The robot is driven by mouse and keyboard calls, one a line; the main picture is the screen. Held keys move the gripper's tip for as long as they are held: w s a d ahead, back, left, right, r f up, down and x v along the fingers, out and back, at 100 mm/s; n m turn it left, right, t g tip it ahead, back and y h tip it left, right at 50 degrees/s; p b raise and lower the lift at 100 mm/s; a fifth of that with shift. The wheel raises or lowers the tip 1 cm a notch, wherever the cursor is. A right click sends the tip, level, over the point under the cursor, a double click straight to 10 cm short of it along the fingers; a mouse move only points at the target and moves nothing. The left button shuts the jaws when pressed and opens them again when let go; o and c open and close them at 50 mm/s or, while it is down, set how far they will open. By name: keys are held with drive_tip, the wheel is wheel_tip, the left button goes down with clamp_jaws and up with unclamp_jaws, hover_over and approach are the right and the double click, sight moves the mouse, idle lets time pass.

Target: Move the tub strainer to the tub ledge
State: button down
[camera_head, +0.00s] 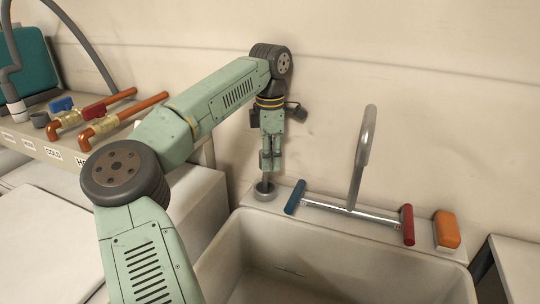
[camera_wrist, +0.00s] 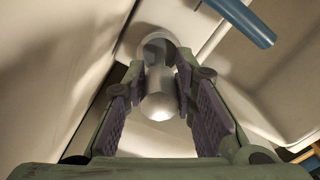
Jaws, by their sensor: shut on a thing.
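The tub strainer (camera_head: 265,192) is a grey piece with a round base and an upright knobbed stem. It is at the left end of the pale tub ledge (camera_head: 424,236), behind the basin. My gripper (camera_head: 266,168) points down and is shut on the strainer's stem. In the wrist view, the strainer (camera_wrist: 159,80) stands between my gripper's pads (camera_wrist: 158,100), with its round knob towards the camera. The base appears upright at the ledge surface; whether it fully touches is hard to tell.
A faucet (camera_head: 363,155) with a blue handle (camera_head: 295,197) and a red handle (camera_head: 407,225) stands right of the strainer. An orange sponge-like block (camera_head: 446,230) sits at the ledge's right end. The basin (camera_head: 330,262) lies in front. Copper pipes (camera_head: 110,120) cross the left shelf.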

drive_tip(key=shift+f, duration=0.25)
drive_tip(key=c, duration=1.2)
unclamp_jaws()
drive_tip(key=shift+c, duration=0.2)
wheel_tip(320, 180, up, 12)
drive_tip(key=shift+r, duration=0.1)
